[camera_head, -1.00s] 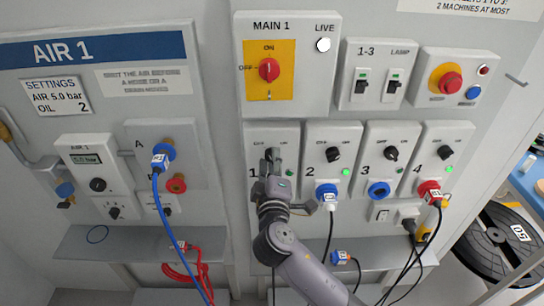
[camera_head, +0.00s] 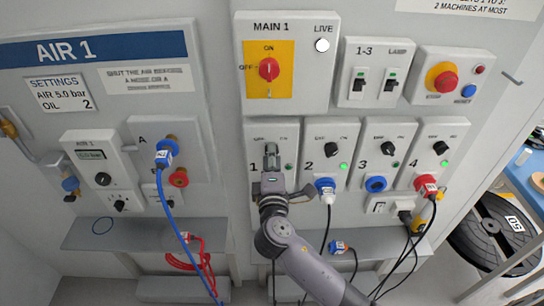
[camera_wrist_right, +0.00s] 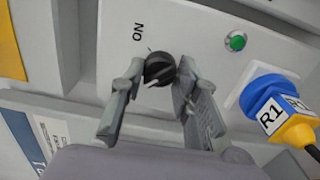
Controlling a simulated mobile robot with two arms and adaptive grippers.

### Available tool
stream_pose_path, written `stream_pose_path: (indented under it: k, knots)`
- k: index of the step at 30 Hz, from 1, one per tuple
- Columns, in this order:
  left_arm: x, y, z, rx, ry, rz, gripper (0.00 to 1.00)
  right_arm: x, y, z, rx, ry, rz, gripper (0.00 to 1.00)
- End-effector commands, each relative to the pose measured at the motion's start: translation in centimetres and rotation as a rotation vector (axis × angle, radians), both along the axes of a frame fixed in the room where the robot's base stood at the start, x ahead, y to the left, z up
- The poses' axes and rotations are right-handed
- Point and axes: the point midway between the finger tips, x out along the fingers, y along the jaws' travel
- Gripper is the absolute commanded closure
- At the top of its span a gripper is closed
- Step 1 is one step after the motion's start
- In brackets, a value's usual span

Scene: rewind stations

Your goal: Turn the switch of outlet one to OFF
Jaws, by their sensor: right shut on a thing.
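Outlet one's panel (camera_head: 257,133) is the leftmost of the row of numbered outlets. My right gripper (camera_head: 271,154) is at its switch and hides most of it in the head view. The right wrist view shows the round black switch knob (camera_wrist_right: 159,68) between my right fingertips (camera_wrist_right: 157,77), which are shut on it. A white line on the knob points to the lower left of that view, and an "ON" label is beside it. Outlet one's green lamp (camera_head: 289,167) looks dim. My left gripper is not in view.
Outlet two (camera_head: 333,149), outlet three (camera_head: 388,149) and outlet four (camera_head: 440,147) have similar knobs. A blue plug marked R1 (camera_wrist_right: 268,116) is close to my right gripper in the wrist view. The main switch (camera_head: 268,69) is above; a blue hose (camera_head: 176,215) hangs at left.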

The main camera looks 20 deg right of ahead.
Motion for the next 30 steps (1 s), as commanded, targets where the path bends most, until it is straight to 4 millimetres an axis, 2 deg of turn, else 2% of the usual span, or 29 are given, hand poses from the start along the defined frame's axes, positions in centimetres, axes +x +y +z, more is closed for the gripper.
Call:
stream_pose_path:
  k: [7, 8, 16, 26, 30]
  knots:
    - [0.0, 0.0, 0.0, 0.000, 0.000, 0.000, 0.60, 0.0, 0.1, -0.1, -0.002, 0.003, 0.002, 0.99]
    - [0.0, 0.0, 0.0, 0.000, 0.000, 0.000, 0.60, 0.0, 0.1, -0.1, -0.002, 0.003, 0.002, 0.70]
    - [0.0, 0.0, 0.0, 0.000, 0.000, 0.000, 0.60, 0.0, 0.0, -0.1, -0.001, 0.001, 0.001, 0.52]
    - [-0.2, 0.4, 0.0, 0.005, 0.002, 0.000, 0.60, -0.2, 0.1, -0.1, 0.000, 0.001, 0.001, 0.51]
    - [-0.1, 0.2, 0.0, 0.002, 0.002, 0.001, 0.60, -1.5, 0.5, -0.2, 0.001, 0.002, 0.002, 0.51]
